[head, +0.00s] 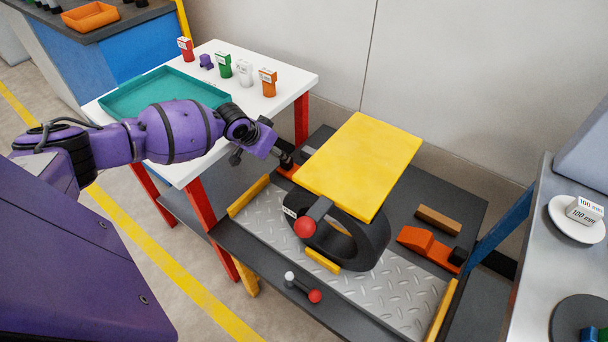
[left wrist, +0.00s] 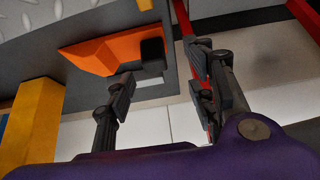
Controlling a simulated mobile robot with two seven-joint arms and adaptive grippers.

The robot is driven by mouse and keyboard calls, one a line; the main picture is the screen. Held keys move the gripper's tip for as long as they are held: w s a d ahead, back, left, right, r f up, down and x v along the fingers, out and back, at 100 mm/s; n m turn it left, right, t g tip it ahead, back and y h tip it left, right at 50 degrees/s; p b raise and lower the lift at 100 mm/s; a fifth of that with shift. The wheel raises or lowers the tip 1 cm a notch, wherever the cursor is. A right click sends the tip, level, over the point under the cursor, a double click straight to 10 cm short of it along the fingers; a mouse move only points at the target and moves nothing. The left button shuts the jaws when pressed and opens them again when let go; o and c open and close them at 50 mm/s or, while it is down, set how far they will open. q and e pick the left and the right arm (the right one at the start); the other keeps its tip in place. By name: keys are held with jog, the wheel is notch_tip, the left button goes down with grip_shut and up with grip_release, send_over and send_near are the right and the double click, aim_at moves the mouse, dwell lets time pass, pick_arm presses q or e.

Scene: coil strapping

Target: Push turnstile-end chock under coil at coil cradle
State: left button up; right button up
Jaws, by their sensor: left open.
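The black coil (head: 350,240) stands on the diamond-plate bed of the coil cradle (head: 400,295), partly hidden under a yellow plate (head: 362,160). One orange chock (head: 428,243) with a black end block lies to the right of the coil. Another orange chock lies at the coil's far left, mostly hidden by the yellow plate and my arm; the left wrist view shows this chock (left wrist: 100,50) with its black end block (left wrist: 152,50). My left gripper (head: 284,158) is beside it, fingers apart; in the left wrist view the gripper (left wrist: 160,68) has the black block between its fingertips. Contact cannot be told.
A white table (head: 285,85) with a teal tray (head: 165,92) and several small items stands behind my left arm. A brown block (head: 438,219) lies near the right chock. Yellow rails (head: 248,196) edge the bed. A red-knobbed lever (head: 304,227) is before the coil.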

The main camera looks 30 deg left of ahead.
aim_at(288, 170)
pick_arm(q)
jog(key=x, duration=0.2)
jog(key=b+x, duration=0.1)
jog(key=x, duration=0.1)
jog(key=d+x, duration=0.1)
jog(key=x, duration=0.1)
jog(key=shift+s+f, duration=0.1)
grip_shut()
dwell(0.3)
